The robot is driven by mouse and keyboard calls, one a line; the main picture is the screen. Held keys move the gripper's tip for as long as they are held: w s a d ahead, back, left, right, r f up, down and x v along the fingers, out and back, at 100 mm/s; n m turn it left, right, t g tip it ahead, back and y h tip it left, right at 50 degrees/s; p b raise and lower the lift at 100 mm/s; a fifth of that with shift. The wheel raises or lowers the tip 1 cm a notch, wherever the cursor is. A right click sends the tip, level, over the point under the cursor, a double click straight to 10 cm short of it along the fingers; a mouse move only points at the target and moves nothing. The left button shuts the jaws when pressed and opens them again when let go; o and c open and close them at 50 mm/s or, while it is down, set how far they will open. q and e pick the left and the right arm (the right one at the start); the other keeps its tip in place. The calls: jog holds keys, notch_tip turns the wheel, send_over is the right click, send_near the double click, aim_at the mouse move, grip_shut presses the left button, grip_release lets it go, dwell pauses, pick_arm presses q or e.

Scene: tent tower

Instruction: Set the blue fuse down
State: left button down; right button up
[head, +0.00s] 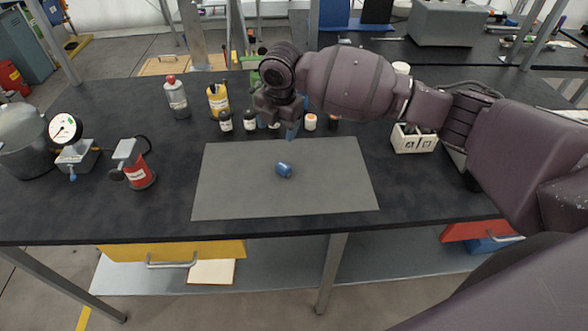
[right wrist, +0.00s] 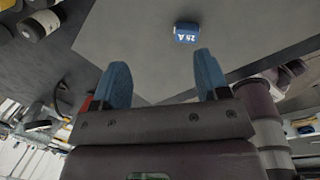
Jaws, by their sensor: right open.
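The blue fuse (head: 284,170) lies on the grey mat (head: 230,190) near its middle. In the right wrist view the blue fuse (right wrist: 186,32) shows a white "25 A" marking and rests on the mat, beyond the fingertips. My right gripper (head: 291,130) is above the far part of the mat, apart from the fuse. Its two blue fingers (right wrist: 160,75) are spread with nothing between them. My left gripper is in neither view.
A white box (head: 412,140) is at the right. The mat around the fuse is clear.

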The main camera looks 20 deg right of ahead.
aim_at(283, 165)
jog(key=f, duration=0.2)
jog(key=s+f+m+g, duration=0.1)
jog(key=f, duration=0.1)
jog(key=s+d+f+m, duration=0.1)
jog(key=f, duration=0.1)
jog(key=shift+s+g, duration=0.25)
jog(key=shift+g, duration=0.15)
jog(key=shift+s+a+f+b, duration=0.1)
jog(key=shift+a+f+b, duration=0.15)
jog(key=shift+f, duration=1.05)
jog(key=shift+a+f+b, duration=0.1)
jog(key=shift+a+f, duration=0.15)
jog(key=shift+f, duration=1.05)
jog(key=c, duration=1.1)
jog(key=shift+r, duration=0.15)
